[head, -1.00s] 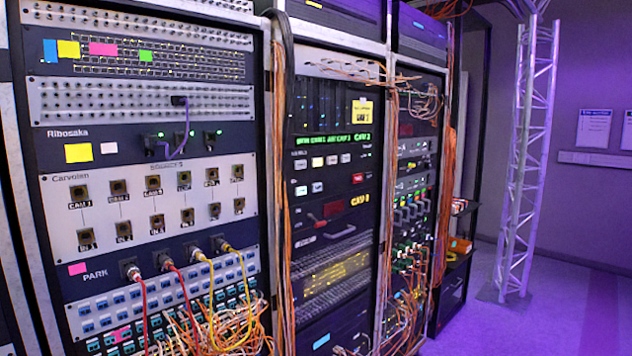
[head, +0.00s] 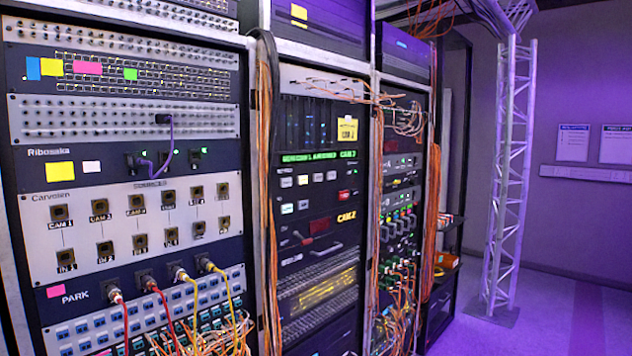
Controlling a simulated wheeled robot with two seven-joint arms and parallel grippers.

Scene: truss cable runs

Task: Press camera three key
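In the middle rack of the head view, a dark switcher panel (head: 318,192) carries an upper row of pale keys (head: 303,180) and a lower row with two pale keys (head: 295,207) and a red key (head: 344,195). The key legends are too small to read, so I cannot tell which key is camera three. A green-lit display strip (head: 310,157) sits above the keys. A yellow "CAM" label (head: 347,217) sits below them at the right. Neither of my grippers is in view.
A yellow note (head: 347,130) hangs above the keys. Orange cable bundles (head: 268,200) run down both sides of the middle rack. The left rack has a patch panel (head: 140,222) with plugged cables below. A lattice truss (head: 508,180) stands right; purple floor (head: 560,315) there is open.

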